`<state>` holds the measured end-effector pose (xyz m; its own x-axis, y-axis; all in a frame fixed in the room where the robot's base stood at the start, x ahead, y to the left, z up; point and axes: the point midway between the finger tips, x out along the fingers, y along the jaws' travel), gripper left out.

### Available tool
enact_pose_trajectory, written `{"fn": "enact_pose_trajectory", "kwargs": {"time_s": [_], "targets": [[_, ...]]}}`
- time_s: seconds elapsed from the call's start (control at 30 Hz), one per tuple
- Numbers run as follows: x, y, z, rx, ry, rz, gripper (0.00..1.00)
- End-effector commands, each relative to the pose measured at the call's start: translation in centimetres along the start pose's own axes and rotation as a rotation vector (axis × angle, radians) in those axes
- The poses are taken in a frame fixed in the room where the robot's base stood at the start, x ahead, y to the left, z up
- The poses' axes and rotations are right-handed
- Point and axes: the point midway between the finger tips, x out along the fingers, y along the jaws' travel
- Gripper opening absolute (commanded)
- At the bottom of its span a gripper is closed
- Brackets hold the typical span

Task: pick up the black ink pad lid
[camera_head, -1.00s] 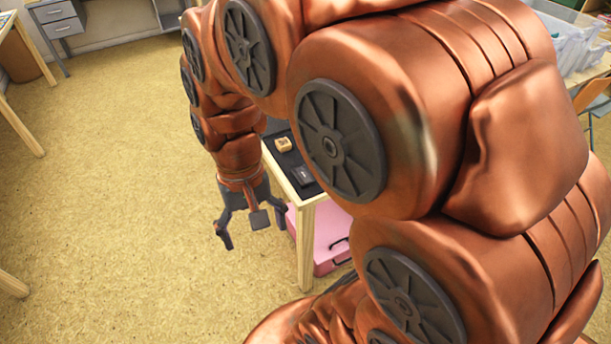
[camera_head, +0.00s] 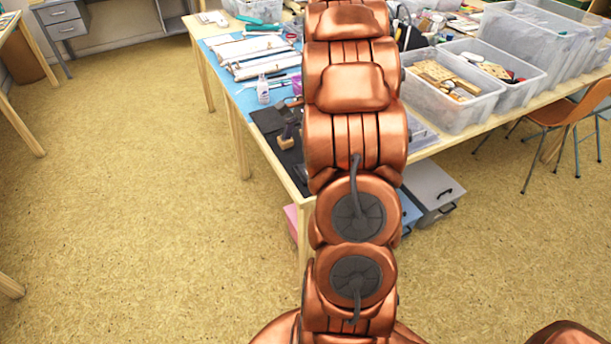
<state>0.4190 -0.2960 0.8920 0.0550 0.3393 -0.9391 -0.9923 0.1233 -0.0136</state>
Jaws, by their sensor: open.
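My copper arm reaches over the table, and its links hide my gripper from view. A dark mat (camera_head: 268,120) lies along the table's left edge. A small wooden block (camera_head: 285,143) sits on it, with a dark upright piece above. A small dark item (camera_head: 301,172) lies nearer the front corner, partly covered by my arm. I cannot tell whether it is the black ink pad lid. More of the mat may be hidden behind the arm.
The wooden table (camera_head: 240,137) also holds a blue mat (camera_head: 221,50), a small bottle (camera_head: 263,90) and a clear bin of wooden pieces (camera_head: 448,104). A grey box (camera_head: 432,188) stands underneath. An orange chair (camera_head: 553,122) is at right. The floor left is open.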

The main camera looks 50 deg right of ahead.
Motion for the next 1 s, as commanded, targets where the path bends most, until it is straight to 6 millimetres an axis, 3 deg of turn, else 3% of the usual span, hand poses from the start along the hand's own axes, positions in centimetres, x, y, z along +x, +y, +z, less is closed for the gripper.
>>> {"fn": "enact_pose_trajectory", "kwargs": {"time_s": [0.03,0.1,0.3,0.83,1.0], "targets": [[0.3,-0.2,-1.9,0.046,-0.007,-0.016,1.0],[0.7,-0.3,-3.8,0.102,-0.021,-0.031,1.0],[0.9,-0.5,-6.8,0.191,-0.038,-0.062,1.0],[4.6,-0.6,-7.0,0.203,-0.042,-0.061,1.0],[7.0,-0.5,-6.9,0.205,-0.044,-0.06,1.0]]}}
